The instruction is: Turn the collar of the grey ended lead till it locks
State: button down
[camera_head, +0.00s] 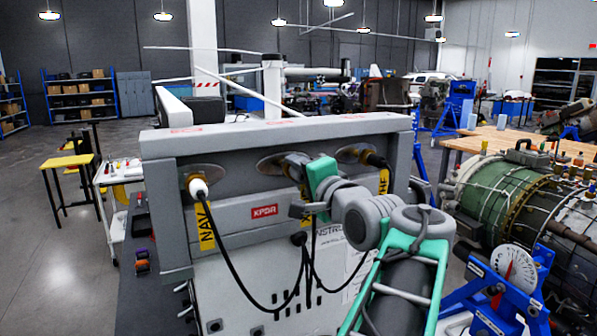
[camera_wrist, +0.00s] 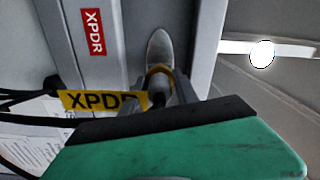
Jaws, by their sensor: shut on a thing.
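The lead with the yellow XPDR tag (camera_wrist: 100,101) runs to the middle socket of the grey panel. In the wrist view its brass-coloured collar (camera_wrist: 158,72) sits against a grey oval socket plate (camera_wrist: 160,48). My gripper (camera_wrist: 160,88) is shut around the lead's end at this collar, with one finger on each side. The grey end is mostly hidden between the fingers, and I cannot tell whether the collar is locked. In the head view my gripper (camera_head: 298,166) reaches the middle socket plate (camera_head: 272,162) from the right and hides the connector.
A white-ended lead (camera_head: 198,187) with a NAV tag (camera_head: 206,228) is at the left socket. A black-ended lead (camera_head: 376,160) is at the right socket, close to my gripper. Black cables hang in loops below. A red XPDR label (camera_head: 264,211) is on the panel.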

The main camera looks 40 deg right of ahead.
jog(key=c, duration=0.9)
grip_release()
jog(key=b+v, duration=0.2)
jog(key=v, duration=0.6)
jog(key=shift+w+r, duration=0.1)
jog(key=shift+w, duration=0.05)
